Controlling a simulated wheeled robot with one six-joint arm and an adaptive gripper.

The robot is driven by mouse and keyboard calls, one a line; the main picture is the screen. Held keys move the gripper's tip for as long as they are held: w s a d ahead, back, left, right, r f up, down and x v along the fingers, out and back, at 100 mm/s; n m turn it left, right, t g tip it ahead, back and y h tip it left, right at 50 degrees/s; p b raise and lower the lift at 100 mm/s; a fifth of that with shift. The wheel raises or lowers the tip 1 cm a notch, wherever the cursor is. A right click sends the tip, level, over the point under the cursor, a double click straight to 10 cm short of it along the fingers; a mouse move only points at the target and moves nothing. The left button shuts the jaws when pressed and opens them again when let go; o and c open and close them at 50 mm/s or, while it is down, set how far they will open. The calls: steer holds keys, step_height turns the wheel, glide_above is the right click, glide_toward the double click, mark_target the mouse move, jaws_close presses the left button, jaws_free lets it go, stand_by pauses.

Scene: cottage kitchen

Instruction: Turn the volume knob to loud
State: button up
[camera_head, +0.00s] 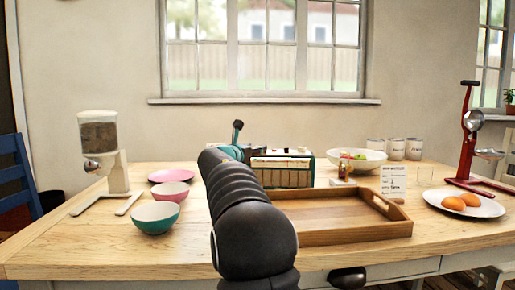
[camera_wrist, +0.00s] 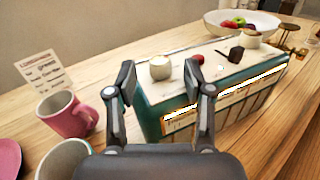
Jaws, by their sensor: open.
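The teal radio (camera_wrist: 150,108) has a cream top panel in the wrist view. A round cream knob (camera_wrist: 160,67) stands near the panel's left end, with a small red button (camera_wrist: 197,60) and a dark lever-like part (camera_wrist: 236,54) to its right. No label for loud is readable. My gripper (camera_wrist: 160,75) is open and empty; its two fingertips appear to either side of the cream knob, and whether they touch it I cannot tell.
A wooden tray (camera_head: 335,232) lies in front of the radio. A fruit bowl (camera_head: 358,167) stands right of it. A pink mug (camera_wrist: 65,118) and a card (camera_wrist: 45,72) stand left in the wrist view. Bowls (camera_head: 157,218) and a dispenser (camera_head: 98,135) are at the left.

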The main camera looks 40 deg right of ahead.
steer(key=shift+x, duration=1.2)
jaws_close()
